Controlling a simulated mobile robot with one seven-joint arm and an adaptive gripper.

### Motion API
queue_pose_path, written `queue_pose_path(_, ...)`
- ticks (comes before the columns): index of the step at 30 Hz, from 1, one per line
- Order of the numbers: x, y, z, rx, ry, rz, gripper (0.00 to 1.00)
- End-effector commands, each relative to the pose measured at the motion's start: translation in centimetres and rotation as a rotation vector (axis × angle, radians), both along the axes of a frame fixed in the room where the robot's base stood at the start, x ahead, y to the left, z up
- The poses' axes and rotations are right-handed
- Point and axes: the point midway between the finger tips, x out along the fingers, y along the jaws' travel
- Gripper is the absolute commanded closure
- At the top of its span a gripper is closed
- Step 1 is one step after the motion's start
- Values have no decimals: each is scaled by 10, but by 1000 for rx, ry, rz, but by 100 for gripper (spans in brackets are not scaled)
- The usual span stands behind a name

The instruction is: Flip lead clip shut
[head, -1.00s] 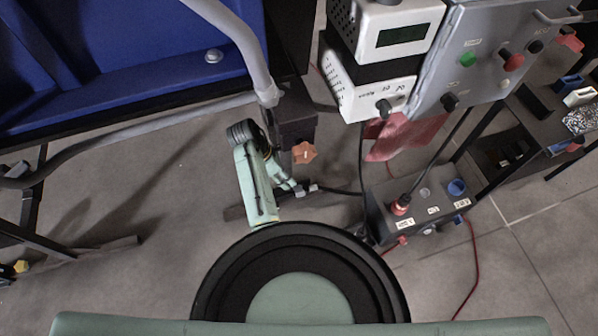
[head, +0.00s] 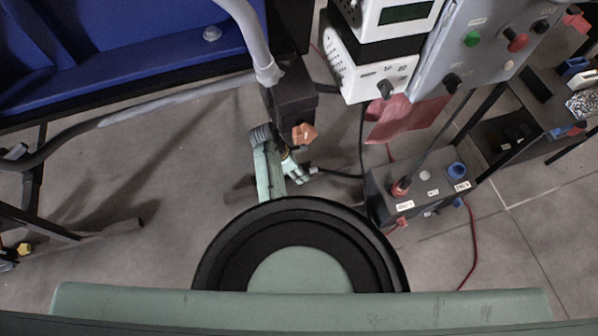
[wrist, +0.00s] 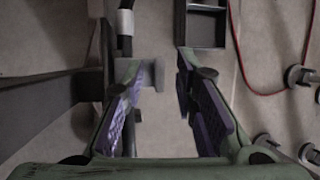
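I cannot make out the lead clip for certain in either view. In the head view my green arm is left of the box, near an orange knob (head: 304,133).
A grey control panel (head: 487,55) and white instruments (head: 372,72) are at upper right, with a red cloth (head: 405,118) below. A blue conveyor tray (head: 120,50) fills the upper left. A red cable (head: 473,245) lies on the floor.

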Motion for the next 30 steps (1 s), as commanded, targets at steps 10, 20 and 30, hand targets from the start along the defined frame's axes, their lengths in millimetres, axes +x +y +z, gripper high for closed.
queue_pose_path(10,0,0,0,0,0,0,86)
queue_pose_path(20,0,0,0,0,0,0,100)
queue_pose_path(30,0,0,1,2,-5,0,100)
